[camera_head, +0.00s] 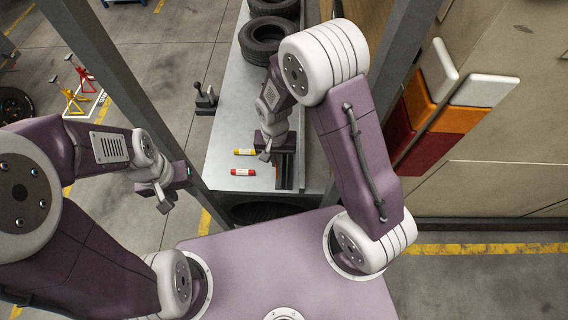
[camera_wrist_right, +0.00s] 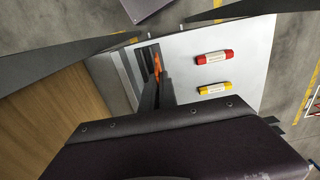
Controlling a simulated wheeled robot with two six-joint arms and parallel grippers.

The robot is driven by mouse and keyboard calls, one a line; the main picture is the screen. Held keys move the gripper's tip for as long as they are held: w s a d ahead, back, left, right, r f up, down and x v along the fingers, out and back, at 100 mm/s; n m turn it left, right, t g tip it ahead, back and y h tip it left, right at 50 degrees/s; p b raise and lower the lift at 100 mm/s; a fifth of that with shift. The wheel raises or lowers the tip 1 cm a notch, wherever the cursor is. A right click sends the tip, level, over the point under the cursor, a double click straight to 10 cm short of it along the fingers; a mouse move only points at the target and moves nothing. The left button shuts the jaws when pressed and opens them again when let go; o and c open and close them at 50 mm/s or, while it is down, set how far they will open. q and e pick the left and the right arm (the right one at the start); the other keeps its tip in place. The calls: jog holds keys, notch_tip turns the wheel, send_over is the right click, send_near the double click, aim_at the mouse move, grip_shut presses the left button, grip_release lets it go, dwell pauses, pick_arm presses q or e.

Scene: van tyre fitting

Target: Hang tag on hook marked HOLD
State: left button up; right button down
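No hook marked HOLD can be made out in either view. A small orange piece (camera_wrist_right: 157,63) shows in the right wrist view beside dark upright parts; I cannot tell whether it is the tag. My right gripper (camera_head: 266,155) is low over the grey bench, next to a dark narrow holder (camera_head: 285,172).
A yellow marker-like stick (camera_head: 245,152) and a red one (camera_head: 242,172) lie on the bench (camera_head: 225,130) left of my right gripper. Black tyres (camera_head: 262,40) are at the bench's far end. A grey post (camera_head: 165,100) stands left of the bench. The van (camera_head: 510,140) is right.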

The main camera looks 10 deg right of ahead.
jog(key=f, duration=0.1)
jog(key=d+f+p, duration=0.1)
jog(key=f, duration=0.1)
jog(key=d+f, duration=0.1)
jog(key=shift+s+d+f, duration=0.1)
jog(key=shift+d+f, duration=0.1)
jog(key=shift+f, duration=0.4)
jog(key=shift+f, duration=0.2)
jog(key=c, duration=1.7)
grip_release()
jog(key=shift+r, duration=0.1)
